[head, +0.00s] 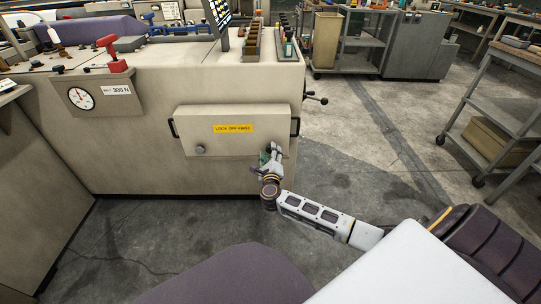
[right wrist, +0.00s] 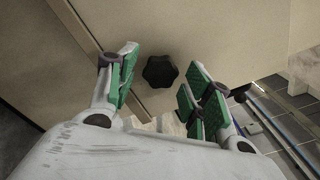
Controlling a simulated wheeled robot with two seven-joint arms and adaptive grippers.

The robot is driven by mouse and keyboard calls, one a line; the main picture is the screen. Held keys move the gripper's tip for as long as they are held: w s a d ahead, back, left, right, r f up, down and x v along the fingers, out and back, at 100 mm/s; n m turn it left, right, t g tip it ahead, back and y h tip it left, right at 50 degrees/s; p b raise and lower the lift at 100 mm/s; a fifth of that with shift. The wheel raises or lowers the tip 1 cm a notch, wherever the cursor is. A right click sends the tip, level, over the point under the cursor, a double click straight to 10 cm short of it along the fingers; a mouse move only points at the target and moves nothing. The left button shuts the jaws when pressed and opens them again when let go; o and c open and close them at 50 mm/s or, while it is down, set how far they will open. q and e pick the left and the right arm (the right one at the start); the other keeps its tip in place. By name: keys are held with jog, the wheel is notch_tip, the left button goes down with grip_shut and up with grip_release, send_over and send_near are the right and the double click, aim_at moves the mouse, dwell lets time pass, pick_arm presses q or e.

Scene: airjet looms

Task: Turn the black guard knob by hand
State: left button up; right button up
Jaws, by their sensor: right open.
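The black guard knob (right wrist: 160,72) is a lobed knob on a beige panel in the right wrist view. My right gripper (right wrist: 168,68) is open, with green-padded fingers to either side of the knob in that view. Gaps show between the knob and the pads, and I cannot tell how far the fingertips are from the panel. In the head view my right gripper (head: 270,153) is at the lower right of the guard panel (head: 230,143), largely covering the knob there. The panel has a yellow label and black side handles. My left gripper is not in view.
A grey round knob (head: 200,149) is on the panel's lower left. A gauge (head: 82,98) and a red lever (head: 112,55) are on the machine at left. A wheeled shelf cart (head: 500,115) stands at right. The floor between is clear.

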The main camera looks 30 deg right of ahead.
dwell(0.5)
jog(key=c, duration=0.7)
